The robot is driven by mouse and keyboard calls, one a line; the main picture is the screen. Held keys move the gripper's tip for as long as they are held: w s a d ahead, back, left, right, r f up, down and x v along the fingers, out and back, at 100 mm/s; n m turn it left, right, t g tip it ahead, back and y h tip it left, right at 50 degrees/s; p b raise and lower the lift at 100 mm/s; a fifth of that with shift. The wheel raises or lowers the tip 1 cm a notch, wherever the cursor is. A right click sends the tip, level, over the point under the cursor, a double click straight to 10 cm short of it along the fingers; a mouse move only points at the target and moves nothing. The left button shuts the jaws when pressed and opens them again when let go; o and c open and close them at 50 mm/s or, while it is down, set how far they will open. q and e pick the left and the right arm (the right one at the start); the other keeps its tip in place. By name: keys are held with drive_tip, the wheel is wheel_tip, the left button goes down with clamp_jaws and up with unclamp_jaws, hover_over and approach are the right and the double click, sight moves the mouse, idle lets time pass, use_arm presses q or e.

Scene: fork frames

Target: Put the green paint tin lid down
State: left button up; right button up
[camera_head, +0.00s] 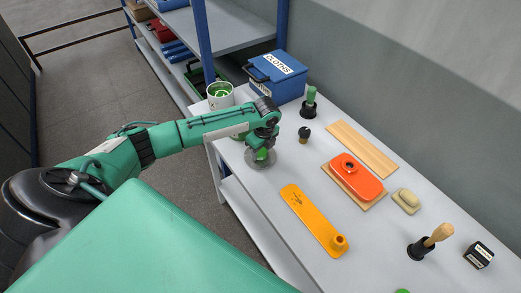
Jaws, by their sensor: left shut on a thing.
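My left gripper (262,146) points down over the near left part of the white table. It is shut on the green paint tin lid (260,159), a round, flat, grey disc with a green part at its middle. The lid is at or just above the table top; I cannot tell whether it touches. The gripper hides part of it. A white paint tin (220,95) with green inside stands behind and left of the gripper, its top open. My right gripper is not in view.
A blue cloths box (278,77) stands at the back. Bare table lies between the lid and these.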

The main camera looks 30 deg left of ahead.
sight(264, 153)
use_arm(q)
drive_tip(key=shift+f, duration=0.6)
drive_tip(key=o, duration=1)
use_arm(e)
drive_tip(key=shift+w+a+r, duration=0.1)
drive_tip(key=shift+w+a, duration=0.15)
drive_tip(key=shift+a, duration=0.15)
use_arm(q)
drive_tip(key=shift+r, duration=0.25)
drive_tip(key=shift+s+d+r+b, duration=0.1)
drive_tip(key=shift+d+r+b, duration=0.2)
drive_tip(key=shift+r, duration=1.65)
drive_tip(key=shift+w+d+r+b, duration=0.15)
drive_tip(key=shift+r+b, duration=0.25)
drive_tip(key=shift+r, duration=1.6)
drive_tip(key=shift+s+d+r+b, duration=0.15)
drive_tip(key=shift+d+r+b, duration=0.15)
drive_tip(key=shift+r, duration=1.65)
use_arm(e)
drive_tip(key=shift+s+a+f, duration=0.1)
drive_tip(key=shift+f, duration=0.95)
